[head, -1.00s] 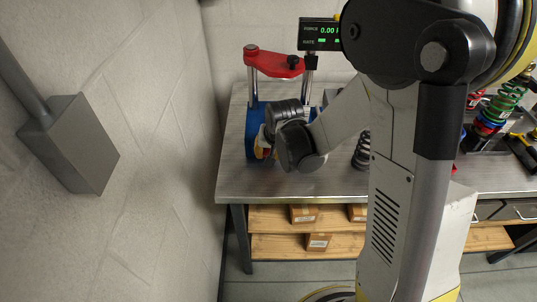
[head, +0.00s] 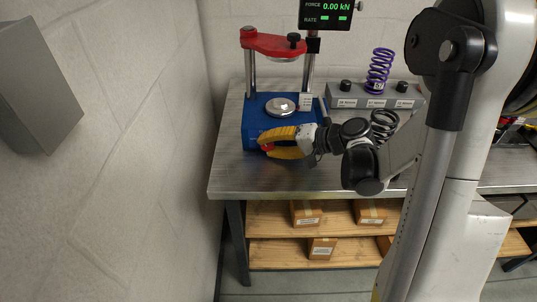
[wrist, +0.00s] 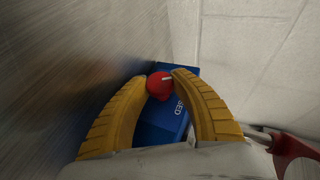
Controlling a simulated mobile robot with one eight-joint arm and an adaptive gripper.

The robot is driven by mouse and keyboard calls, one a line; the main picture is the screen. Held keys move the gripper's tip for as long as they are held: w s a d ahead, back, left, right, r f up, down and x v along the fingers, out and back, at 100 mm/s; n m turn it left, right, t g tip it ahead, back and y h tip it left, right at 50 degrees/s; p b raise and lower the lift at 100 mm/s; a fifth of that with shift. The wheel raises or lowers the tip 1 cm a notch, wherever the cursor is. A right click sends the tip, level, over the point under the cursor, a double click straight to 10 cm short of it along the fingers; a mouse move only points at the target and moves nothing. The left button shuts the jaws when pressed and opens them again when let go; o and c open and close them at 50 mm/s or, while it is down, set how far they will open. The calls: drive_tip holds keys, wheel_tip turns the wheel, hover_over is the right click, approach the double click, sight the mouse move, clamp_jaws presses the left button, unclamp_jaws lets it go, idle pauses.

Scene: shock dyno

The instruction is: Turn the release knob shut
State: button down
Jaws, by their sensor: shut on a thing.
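The release knob (wrist: 160,85) is red with a pale line across it. It sits on the front face of the blue press base (wrist: 160,128), and the letters "SED" show beside it. My gripper (wrist: 160,80) has its two yellow fingers shut on the knob, one fingertip at each side. In the head view, my gripper (head: 266,146) reaches in from the right at the front of the blue base (head: 254,124). A small bit of red knob shows at its tips. The rest of the knob is hidden there by the fingers.
The press has a red crossbar (head: 272,42) on two posts and a round silver platen (head: 281,106). A display (head: 326,14) reads 0.00 kN. A grey rack (head: 372,96) holds a purple spring (head: 380,70); a dark spring (head: 384,124) stands in front. A wall is close at left.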

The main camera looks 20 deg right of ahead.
drive_tip(key=shift+f+m+t+y, duration=0.1)
drive_tip(key=shift+m+t+y, duration=0.4)
drive_tip(key=shift+t+y, duration=0.65)
drive_tip(key=shift+g+y, duration=0.25)
drive_tip(key=shift+y, duration=0.3)
drive_tip(key=c, duration=1)
unclamp_jaws()
drive_tip(key=shift+h, duration=0.3)
